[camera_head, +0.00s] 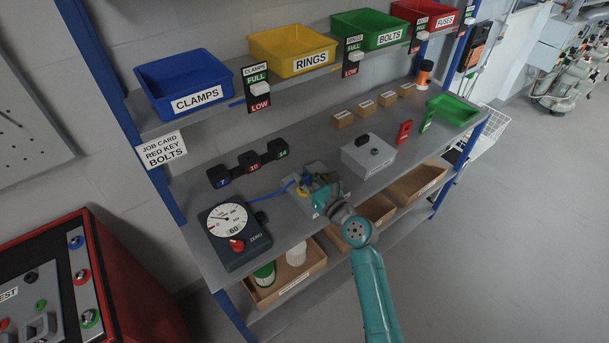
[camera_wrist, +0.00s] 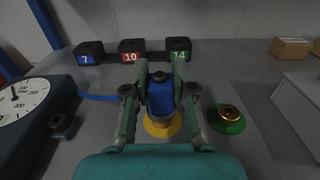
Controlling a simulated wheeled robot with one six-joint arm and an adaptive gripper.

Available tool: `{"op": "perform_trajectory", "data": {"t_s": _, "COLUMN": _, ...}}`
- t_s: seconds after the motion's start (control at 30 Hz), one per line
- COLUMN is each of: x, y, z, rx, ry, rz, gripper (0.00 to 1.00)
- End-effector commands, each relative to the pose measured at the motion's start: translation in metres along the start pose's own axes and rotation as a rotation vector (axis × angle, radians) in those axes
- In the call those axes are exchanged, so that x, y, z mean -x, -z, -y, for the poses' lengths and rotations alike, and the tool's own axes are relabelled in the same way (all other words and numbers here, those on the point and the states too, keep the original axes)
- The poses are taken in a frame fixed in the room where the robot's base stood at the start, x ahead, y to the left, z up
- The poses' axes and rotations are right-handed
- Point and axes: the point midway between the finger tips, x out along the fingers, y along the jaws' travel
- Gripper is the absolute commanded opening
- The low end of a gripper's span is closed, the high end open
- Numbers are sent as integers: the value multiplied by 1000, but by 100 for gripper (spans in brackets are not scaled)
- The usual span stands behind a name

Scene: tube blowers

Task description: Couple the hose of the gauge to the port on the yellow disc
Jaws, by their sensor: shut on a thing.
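The gauge (camera_head: 228,226), a dark box with a white dial, sits at the front left of the bench; part of it shows in the wrist view (camera_wrist: 22,100). Its blue hose (camera_head: 270,194) runs right to my gripper (camera_head: 306,188). In the wrist view, my gripper (camera_wrist: 161,74) is shut on the hose's blue end fitting (camera_wrist: 160,95). The fitting looks upright, directly over the yellow disc (camera_wrist: 163,128). The fitting hides that disc's port, and I cannot tell whether they touch. A green disc (camera_wrist: 229,126) with a brass port stands to the right, apart from the gripper.
Three black blocks (camera_wrist: 130,50) marked 7, 10 and 14 stand behind. A grey box (camera_head: 368,156) with a knob is at the right. Bins line the upper shelf (camera_head: 190,113). Open cardboard trays (camera_head: 416,184) are below the bench.

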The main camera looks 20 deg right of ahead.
Motion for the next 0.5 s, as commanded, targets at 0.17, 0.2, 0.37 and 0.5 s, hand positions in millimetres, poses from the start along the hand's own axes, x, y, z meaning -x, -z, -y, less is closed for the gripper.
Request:
{"op": "perform_trajectory", "data": {"t_s": 0.17, "x": 0, "y": -3, "z": 0, "rx": 1, "ry": 1, "rz": 4, "gripper": 43}}
{"op": "perform_trajectory", "data": {"t_s": 0.2, "x": 0, "y": -2, "z": 0, "rx": 1, "ry": 1, "rz": 4, "gripper": 53}}
{"op": "perform_trajectory", "data": {"t_s": 0.37, "x": 0, "y": -2, "z": 0, "rx": 1, "ry": 1, "rz": 3, "gripper": 54}}
{"op": "perform_trajectory", "data": {"t_s": 0.5, "x": 0, "y": -2, "z": 0, "rx": 1, "ry": 1, "rz": 3, "gripper": 54}}
